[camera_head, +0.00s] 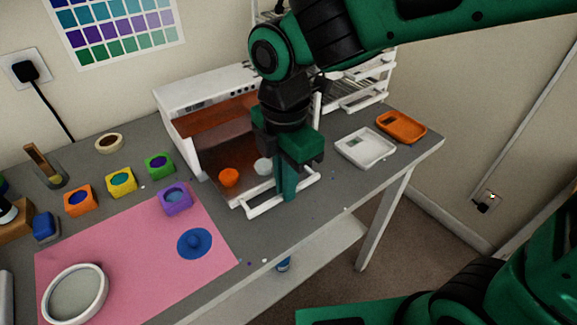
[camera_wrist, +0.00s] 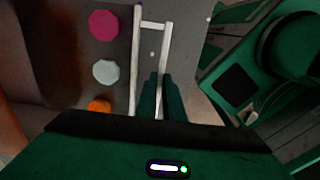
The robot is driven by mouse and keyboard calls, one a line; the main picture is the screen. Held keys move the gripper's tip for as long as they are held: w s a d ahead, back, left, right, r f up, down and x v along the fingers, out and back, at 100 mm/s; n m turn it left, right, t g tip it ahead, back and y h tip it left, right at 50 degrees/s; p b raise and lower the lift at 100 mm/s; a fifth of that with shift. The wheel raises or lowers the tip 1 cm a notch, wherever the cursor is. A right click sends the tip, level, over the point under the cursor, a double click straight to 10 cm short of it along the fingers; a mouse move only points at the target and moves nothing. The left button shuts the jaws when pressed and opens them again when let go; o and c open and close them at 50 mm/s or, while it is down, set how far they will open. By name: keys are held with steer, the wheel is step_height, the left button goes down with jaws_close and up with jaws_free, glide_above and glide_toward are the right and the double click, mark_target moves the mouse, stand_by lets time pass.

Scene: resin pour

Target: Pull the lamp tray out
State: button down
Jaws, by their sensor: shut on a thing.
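The lamp (camera_head: 205,91) is a white box with a see-through orange-brown front, standing at the back of the bench. Its tray sticks out at the front, with a white front edge (camera_wrist: 137,60) and a white bar handle (camera_head: 252,212). On the tray lie an orange piece (camera_head: 229,177), a pale piece (camera_head: 264,166) and, in the wrist view, a magenta piece (camera_wrist: 104,24). My gripper (camera_head: 289,195) points down and is shut on the handle; it also shows in the wrist view (camera_wrist: 160,92). My fingers hide part of the bar.
Left of the tray, a pink mat (camera_head: 140,245) holds a blue disc (camera_head: 195,243) and a round white-rimmed dish (camera_head: 75,294). Several coloured moulds stand nearby, one purple (camera_head: 175,198). A white tray (camera_head: 365,148) and an orange tray (camera_head: 401,127) lie right. Bare bench lies before the handle.

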steer(key=shift+r, duration=0.1)
steer(key=c, duration=1.9)
jaws_free()
steer(key=shift+s, duration=0.1)
steer(key=shift+o, duration=0.2)
step_height(320, 180, up, 11)
steer(key=shift+f, duration=0.2)
steer(key=shift+d, duration=0.1)
